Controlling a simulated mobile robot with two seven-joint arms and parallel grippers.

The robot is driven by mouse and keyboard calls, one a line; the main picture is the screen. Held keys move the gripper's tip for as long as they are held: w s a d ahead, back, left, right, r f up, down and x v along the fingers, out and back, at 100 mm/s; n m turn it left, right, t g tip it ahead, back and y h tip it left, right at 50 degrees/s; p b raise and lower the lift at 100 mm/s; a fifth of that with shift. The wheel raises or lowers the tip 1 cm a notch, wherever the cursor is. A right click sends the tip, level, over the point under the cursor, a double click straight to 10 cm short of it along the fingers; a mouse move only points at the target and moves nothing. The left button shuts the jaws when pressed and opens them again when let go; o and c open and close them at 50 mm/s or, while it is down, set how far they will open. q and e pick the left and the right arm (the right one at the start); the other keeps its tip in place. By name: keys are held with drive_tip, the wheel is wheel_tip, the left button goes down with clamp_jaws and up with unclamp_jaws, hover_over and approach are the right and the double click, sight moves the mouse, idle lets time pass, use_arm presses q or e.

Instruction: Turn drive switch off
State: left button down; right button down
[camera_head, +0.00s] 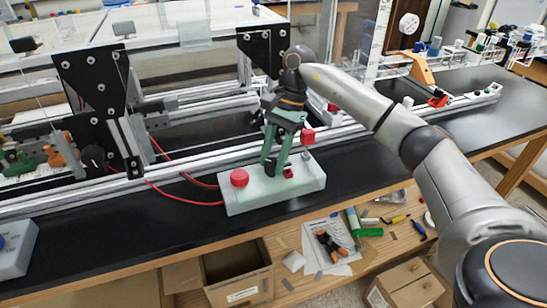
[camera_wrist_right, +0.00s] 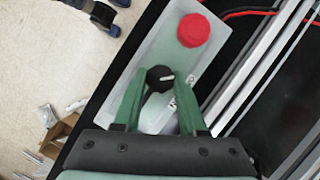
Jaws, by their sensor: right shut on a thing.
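The drive switch is a black knob (camera_wrist_right: 160,78) with a white pointer line on a pale control box (camera_wrist_right: 176,22). The box also shows in the head view (camera_head: 250,201), on the black bench top, with a round red button (camera_head: 239,178) at its left. My right gripper (camera_head: 277,170) reaches down onto the box, right of this button. In the right wrist view its green fingers (camera_wrist_right: 161,90) are shut on the knob, one at each side. In the head view the fingers hide most of the knob. My left gripper is not in view.
The aluminium extrusion frame (camera_head: 170,172) runs along the bench just behind the box, with black plates (camera_head: 95,85) standing on it. Red cables (camera_head: 183,198) lie left of the box. A lower wooden shelf holds an open cardboard box (camera_head: 238,274) and loose tools.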

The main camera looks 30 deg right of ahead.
idle(0.5)
drive_tip(key=shift+c, duration=2.3)
unclamp_jaws()
drive_tip(key=shift+r, duration=0.1)
drive_tip(key=p+v, duration=0.1)
drive_tip(key=v, duration=1.1)
drive_tip(key=shift+r+p, duration=0.15)
drive_tip(key=shift+p, duration=0.25)
